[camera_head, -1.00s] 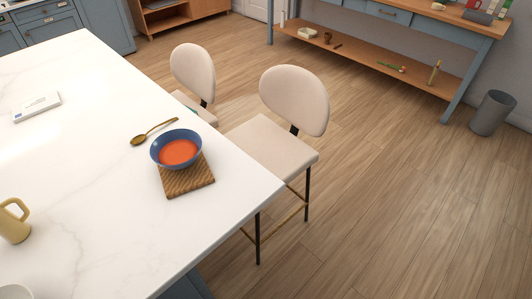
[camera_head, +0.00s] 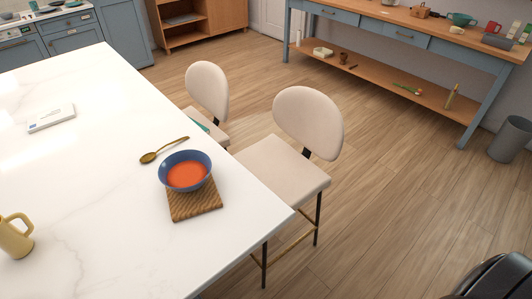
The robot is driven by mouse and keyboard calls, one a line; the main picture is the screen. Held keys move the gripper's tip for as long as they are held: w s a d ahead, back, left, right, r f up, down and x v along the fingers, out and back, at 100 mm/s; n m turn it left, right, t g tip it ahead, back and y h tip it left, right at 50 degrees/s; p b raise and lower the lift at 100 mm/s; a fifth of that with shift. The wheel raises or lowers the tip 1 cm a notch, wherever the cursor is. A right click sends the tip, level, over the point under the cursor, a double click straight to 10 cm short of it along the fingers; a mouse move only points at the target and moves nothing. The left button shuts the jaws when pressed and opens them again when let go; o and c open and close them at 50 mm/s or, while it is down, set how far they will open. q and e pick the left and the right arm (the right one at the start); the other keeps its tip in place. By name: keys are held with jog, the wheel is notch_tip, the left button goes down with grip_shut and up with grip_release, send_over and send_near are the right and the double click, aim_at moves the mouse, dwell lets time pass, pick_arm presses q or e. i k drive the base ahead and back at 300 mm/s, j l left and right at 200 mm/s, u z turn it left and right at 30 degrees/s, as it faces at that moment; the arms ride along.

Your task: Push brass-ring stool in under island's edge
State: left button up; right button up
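The brass-ring stool (camera_head: 283,168) has a cream seat, a rounded cream back and dark legs with a brass footrest (camera_head: 293,245) low between them. It stands at the right side of the white marble-topped island (camera_head: 105,160). Its back faces away from the island, and the island's edge covers the left part of its seat. A second cream stool (camera_head: 207,90) stands farther along the same side, with something teal on its seat. Neither gripper shows. A dark rounded part, probably of my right arm, shows at the bottom right corner.
On the island are a blue bowl of red soup (camera_head: 186,171) on a wooden board (camera_head: 195,203), a brass spoon (camera_head: 163,150), a white box (camera_head: 51,118) and a yellow jug (camera_head: 13,237). A blue workbench (camera_head: 355,29) and grey bin (camera_head: 510,139) stand beyond open floor.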

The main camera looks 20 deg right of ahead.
aim_at(307, 115)
jog(key=i+l+u, duration=0.15)
jog(key=l+u, duration=0.2)
jog(key=l, duration=0.3)
jog(key=i+l+u, duration=0.1)
jog(key=l+u, duration=0.25)
jog(key=l, duration=0.3)
jog(key=l+u, duration=0.35)
jog(key=l, duration=0.35)
